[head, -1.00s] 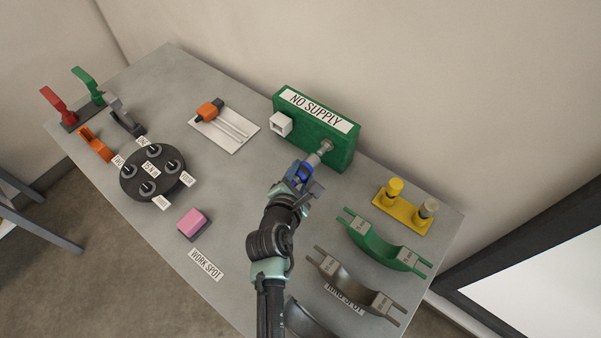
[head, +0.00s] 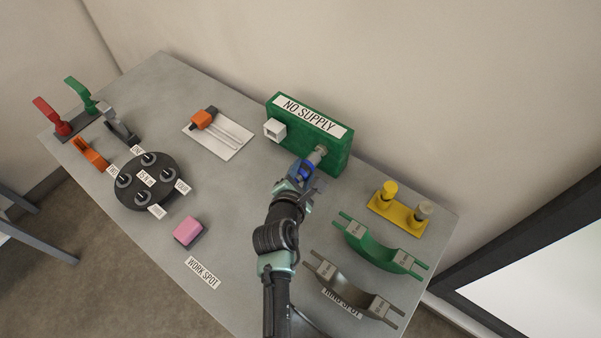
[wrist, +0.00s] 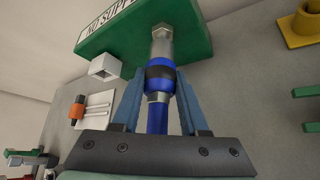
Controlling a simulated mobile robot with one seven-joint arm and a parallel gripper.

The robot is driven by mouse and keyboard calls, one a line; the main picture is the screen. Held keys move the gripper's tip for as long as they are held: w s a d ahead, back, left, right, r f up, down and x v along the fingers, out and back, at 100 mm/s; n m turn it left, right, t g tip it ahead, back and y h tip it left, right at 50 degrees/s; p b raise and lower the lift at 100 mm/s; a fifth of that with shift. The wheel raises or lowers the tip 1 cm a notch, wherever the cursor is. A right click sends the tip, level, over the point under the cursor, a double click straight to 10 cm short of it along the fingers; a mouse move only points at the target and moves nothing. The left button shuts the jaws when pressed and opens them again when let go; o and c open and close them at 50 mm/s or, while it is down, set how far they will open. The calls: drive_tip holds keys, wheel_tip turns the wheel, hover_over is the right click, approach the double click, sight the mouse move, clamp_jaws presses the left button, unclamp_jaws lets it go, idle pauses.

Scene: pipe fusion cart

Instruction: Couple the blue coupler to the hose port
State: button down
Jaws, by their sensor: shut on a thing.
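The blue coupler (wrist: 158,80) is between the fingers of my gripper (wrist: 160,100), which is shut on it. In the head view the coupler (head: 305,171) shows as a small blue patch at the end of my gripper (head: 303,178). The metal hose port (wrist: 161,42) sticks out from the green block (head: 335,150) marked "NO SUPPLY". The coupler is in line with the port and its front end meets the port in the wrist view. How far it sits over the port I cannot tell.
A white square socket (head: 275,130) sits on the block left of the port. A yellow stand (head: 398,212) and a green half-ring (head: 380,243) lie to the right. A black turntable (head: 150,180) and a pink block (head: 188,231) are to the left.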

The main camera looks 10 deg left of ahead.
drive_tip(key=shift+w+d, duration=0.3)
drive_tip(key=shift+w, duration=0.45)
drive_tip(key=shift+c, duration=1.8)
unclamp_jaws()
drive_tip(key=shift+s, duration=0.15)
drive_tip(key=v, duration=1.3)
drive_tip(key=shift+p, duration=0.3)
